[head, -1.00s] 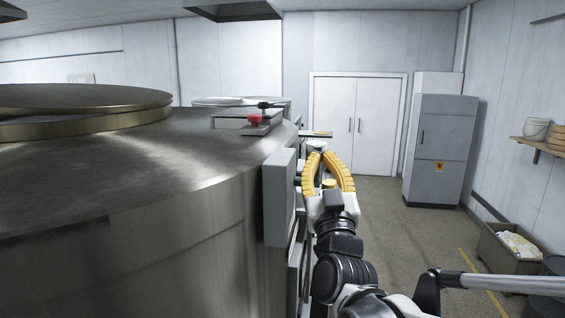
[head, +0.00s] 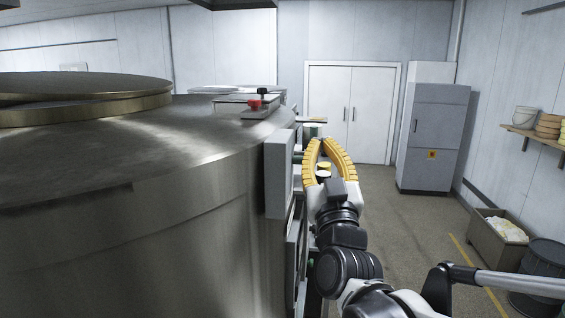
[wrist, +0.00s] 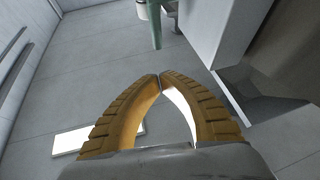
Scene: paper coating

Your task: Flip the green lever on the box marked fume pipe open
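My gripper (head: 322,141) is in front of me, just right of a grey box (head: 278,175) on the side of the big metal tank. Its yellow ribbed fingers meet at the tips in the wrist view (wrist: 160,76), with nothing held between them. A green bar (wrist: 155,24), which looks like the lever, shows beyond the fingertips in the wrist view, apart from them. In the head view only a small green bit (head: 298,158) shows between the box and the fingers. The box's marking and front face are hidden from the head view.
The metal tank (head: 130,190) fills the left side, with a red and black switch (head: 258,104) on top. A grey cabinet (head: 433,137) stands at the back right. A bin (head: 495,237) and dark drum (head: 540,272) stand at right. The floor between is clear.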

